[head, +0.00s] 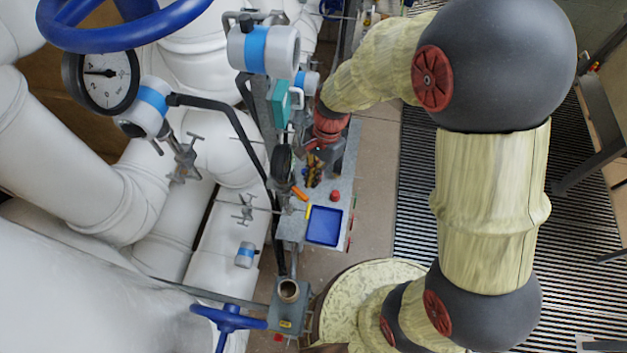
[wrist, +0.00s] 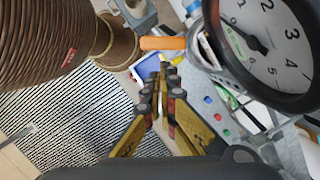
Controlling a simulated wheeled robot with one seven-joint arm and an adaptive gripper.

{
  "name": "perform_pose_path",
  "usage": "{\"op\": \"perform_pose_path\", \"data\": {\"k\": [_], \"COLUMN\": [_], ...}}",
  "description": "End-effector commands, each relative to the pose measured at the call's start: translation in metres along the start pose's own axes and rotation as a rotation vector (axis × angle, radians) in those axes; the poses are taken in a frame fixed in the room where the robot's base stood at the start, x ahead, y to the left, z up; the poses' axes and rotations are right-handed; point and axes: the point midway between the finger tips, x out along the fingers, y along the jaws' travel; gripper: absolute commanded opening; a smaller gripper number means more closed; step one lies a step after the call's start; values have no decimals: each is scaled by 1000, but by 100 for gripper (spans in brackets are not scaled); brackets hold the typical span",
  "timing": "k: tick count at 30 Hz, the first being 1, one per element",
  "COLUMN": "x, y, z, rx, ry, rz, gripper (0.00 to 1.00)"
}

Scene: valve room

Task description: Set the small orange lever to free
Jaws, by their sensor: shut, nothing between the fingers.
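The small orange lever (head: 299,193) sits beside the gauge post, above the blue tray in the head view. In the wrist view the lever (wrist: 162,43) is a short orange bar lying nearly level across the picture, just beyond my fingertips. My gripper (head: 313,181) is shut and empty, pointing down close to the lever. In the wrist view my gripper's fingers (wrist: 163,78) meet just below the bar, with a small apparent gap. I cannot tell whether they touch it. No free marking can be read, and the lever's pivot is not clear.
A dial gauge (wrist: 268,45) stands close to the right of my fingers; it is edge-on in the head view (head: 281,162). A blue tray (head: 324,226) and a red button (head: 335,195) lie on the grey bench. White pipes fill the left; grating floor (head: 405,185) is at right.

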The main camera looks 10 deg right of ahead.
Motion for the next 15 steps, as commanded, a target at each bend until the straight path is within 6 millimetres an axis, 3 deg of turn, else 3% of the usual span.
{"op": "perform_pose_path", "data": {"k": [5, 11, 15], "x": [-1, -7, -40], "y": [0, -1, -2], "z": [-6, -28, -27], "rx": [1, 0, -4], "ry": [0, 0, 3], "rz": [1, 0, -4], "gripper": [0, 0, 0]}}
